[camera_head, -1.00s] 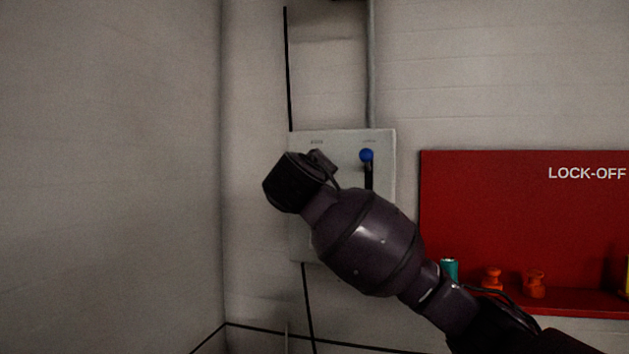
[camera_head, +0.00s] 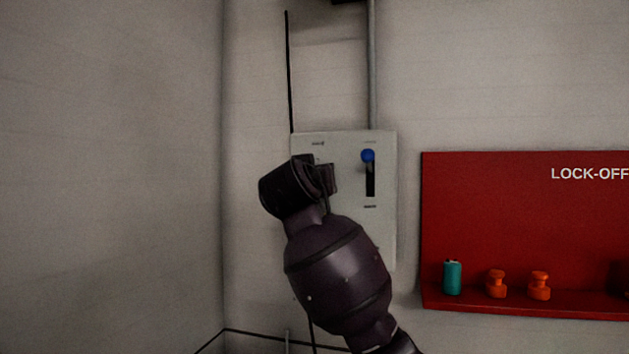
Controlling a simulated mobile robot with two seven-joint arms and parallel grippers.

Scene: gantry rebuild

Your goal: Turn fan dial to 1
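A pale grey control panel (camera_head: 345,142) is fixed to the wall near the corner. It carries a blue-knobbed lever (camera_head: 368,156) at the top of a dark vertical slot. The fan dial is not visible; my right arm covers the panel's left and lower parts. The arm comes up from the bottom right, and its dark wrist end is in front of the panel's left side. The gripper fingers cannot be made out, and whether they touch anything is hidden. My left gripper is out of the picture.
A red lock-off board (camera_head: 510,220) hangs to the right of the panel. Its shelf holds a teal cylinder (camera_head: 452,278) and orange pieces (camera_head: 497,284). A grey conduit (camera_head: 372,70) runs up from the panel. The wall at the left is bare.

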